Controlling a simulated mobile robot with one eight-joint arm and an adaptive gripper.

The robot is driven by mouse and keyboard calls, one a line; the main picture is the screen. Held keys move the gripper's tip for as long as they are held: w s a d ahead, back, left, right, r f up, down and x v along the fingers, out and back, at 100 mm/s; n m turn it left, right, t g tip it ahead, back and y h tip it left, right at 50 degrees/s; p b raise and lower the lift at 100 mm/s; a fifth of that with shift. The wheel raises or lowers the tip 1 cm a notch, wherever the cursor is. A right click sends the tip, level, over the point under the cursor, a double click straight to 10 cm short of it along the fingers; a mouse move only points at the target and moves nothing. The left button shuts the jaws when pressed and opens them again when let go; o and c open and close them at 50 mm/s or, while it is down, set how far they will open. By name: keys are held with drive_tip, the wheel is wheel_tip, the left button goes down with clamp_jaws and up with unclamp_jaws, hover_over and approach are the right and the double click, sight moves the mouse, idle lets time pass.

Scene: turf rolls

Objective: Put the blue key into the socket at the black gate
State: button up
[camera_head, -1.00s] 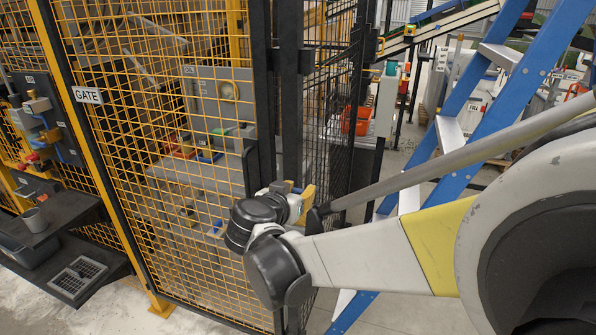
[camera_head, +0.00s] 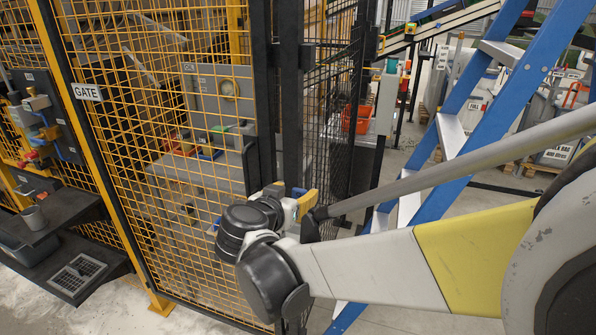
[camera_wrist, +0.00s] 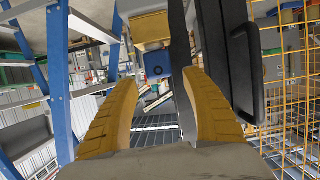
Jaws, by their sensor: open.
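My gripper (camera_wrist: 163,88) is open, its two yellow fingers apart with nothing held between them. In the head view it (camera_head: 303,205) is beside the black posts, partly hidden by my wrist. In the wrist view a small blue square part (camera_wrist: 157,65) with a dark round centre shows beyond the fingertips, under a yellow block (camera_wrist: 151,29). I cannot tell whether it is the blue key or a socket. A bit of blue (camera_head: 298,191) also shows by my fingers in the head view. A black mesh panel (camera_head: 338,110) stands behind my gripper.
A yellow mesh fence with a GATE sign (camera_head: 87,92) stands left of my gripper, with a grey machine (camera_head: 222,95) behind it. A blue stepladder (camera_head: 470,110) stands at the right.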

drive_tip(key=v, duration=0.9)
drive_tip(key=s+d+f+n+g+y, duration=0.1)
drive_tip(key=s+d+f+g, duration=0.15)
drive_tip(key=d, duration=0.65)
drive_tip(key=s+d+f+n+g, duration=0.1)
drive_tip(key=s+d+f+g, duration=0.2)
drive_tip(key=d, duration=0.5)
drive_tip(key=s+d+f+n+y, duration=0.2)
drive_tip(key=s+d, duration=0.3)
drive_tip(key=s, duration=0.6)
drive_tip(key=shift+f+y, duration=0.3)
drive_tip(key=shift+y, duration=0.6)
drive_tip(key=shift+g, duration=0.25)
